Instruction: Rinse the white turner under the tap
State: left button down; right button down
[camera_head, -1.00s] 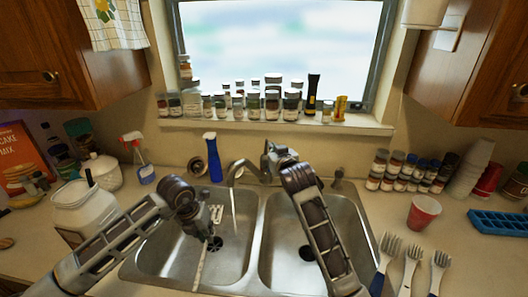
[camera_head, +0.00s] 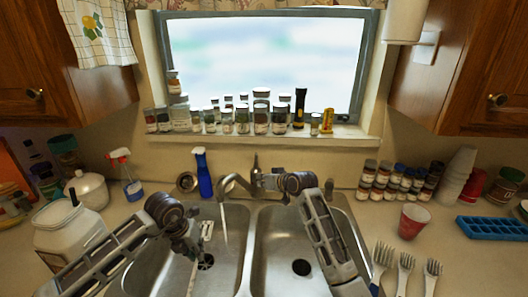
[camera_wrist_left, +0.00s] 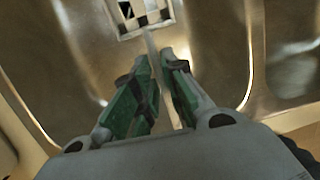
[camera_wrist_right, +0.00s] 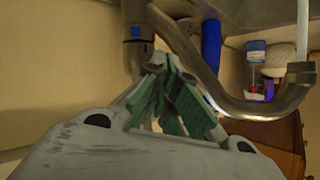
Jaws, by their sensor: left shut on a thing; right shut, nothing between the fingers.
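The white turner (camera_head: 207,230) is over the left sink basin, its slotted head toward the tap and its handle toward me. In the left wrist view, its slotted head (camera_wrist_left: 146,16) is beyond the fingertips. My left gripper (camera_head: 190,247) is shut on its handle. The tap (camera_head: 236,183) is running; its thin stream (camera_head: 223,222) falls just right of the turner head in the head view. I cannot tell whether water touches the head. My right gripper (camera_head: 262,182) is shut and empty beside the tap body; the tap (camera_wrist_right: 136,55) is close to its fingers in the right wrist view.
The right basin (camera_head: 285,255) is empty under my right arm. A blue spray bottle (camera_head: 203,178) stands behind the left basin. A white jar (camera_head: 68,235) is at left. A red cup (camera_head: 413,221), several forks (camera_head: 404,265) and a blue ice tray (camera_head: 490,228) are at right.

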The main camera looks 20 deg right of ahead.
jog(key=f+y, duration=0.1)
jog(key=m+t+y, duration=0.2)
jog(key=m+y, duration=0.1)
jog(key=y, duration=0.8)
send_near(256, 159)
jog(key=shift+w+d+r, duration=0.25)
jog(key=shift+d+r, duration=0.2)
jog(key=shift+d, duration=0.2)
jog(key=shift+w+d+r, duration=0.2)
jog(key=shift+d+r, duration=0.3)
jog(key=shift+d, duration=0.2)
jog(key=shift+w+d+r, duration=0.25)
jog(key=shift+d+r, duration=0.2)
jog(key=shift+d, duration=0.2)
jog(key=x, duration=1)
jog(key=shift+f, duration=0.2)
